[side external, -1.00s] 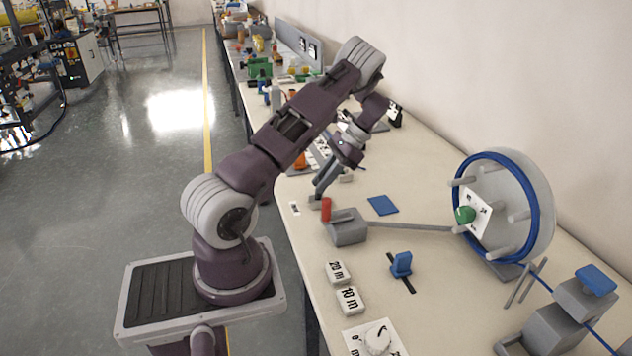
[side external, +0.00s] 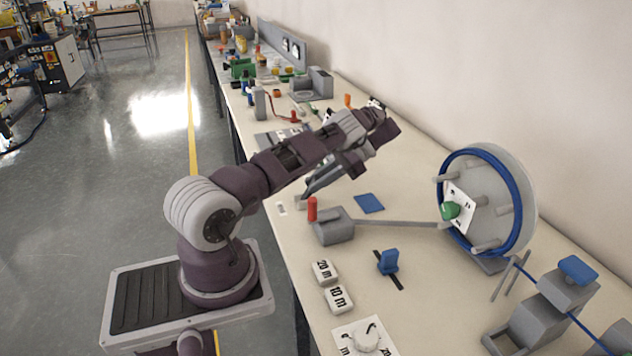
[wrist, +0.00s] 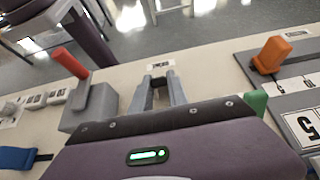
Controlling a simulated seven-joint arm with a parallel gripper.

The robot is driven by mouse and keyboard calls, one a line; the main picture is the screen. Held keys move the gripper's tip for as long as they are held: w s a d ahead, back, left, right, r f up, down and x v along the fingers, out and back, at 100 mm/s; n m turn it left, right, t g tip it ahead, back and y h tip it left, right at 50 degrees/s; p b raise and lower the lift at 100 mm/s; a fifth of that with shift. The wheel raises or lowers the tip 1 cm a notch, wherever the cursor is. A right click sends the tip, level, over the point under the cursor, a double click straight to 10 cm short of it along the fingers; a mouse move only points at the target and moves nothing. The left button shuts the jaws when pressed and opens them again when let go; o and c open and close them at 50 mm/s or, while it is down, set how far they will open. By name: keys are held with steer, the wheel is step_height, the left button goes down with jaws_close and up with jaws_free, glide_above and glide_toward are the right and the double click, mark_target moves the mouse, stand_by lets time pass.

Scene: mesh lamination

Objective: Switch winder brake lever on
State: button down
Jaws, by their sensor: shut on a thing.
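A small grey part (side external: 300,203) sits at the table's front edge beside a small white label (side external: 281,209). My gripper (side external: 304,193) comes down to it at a low slant from the right, its fingers closed on it. In the wrist view my gripper (wrist: 160,80) points at the label (wrist: 160,66), whose print is too small to read. The fingers hide most of the grey part, so I cannot tell its exact shape or setting. A red handle (side external: 312,208) stands by a grey box (side external: 334,226), close to my fingertips but outside them; the handle also shows in the wrist view (wrist: 70,62).
A long grey bar (side external: 400,223) runs from the box to a reel (side external: 490,205) with a blue hoop and green knob. A blue square (side external: 369,203), a blue switch (side external: 388,261) and white length blocks (side external: 338,299) lie nearby. An orange handle (wrist: 272,54) stands right in the wrist view.

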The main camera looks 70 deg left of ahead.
steer(key=shift+f, duration=0.15)
steer(key=c, duration=1.3)
jaws_free()
steer(key=shift+r, duration=0.2)
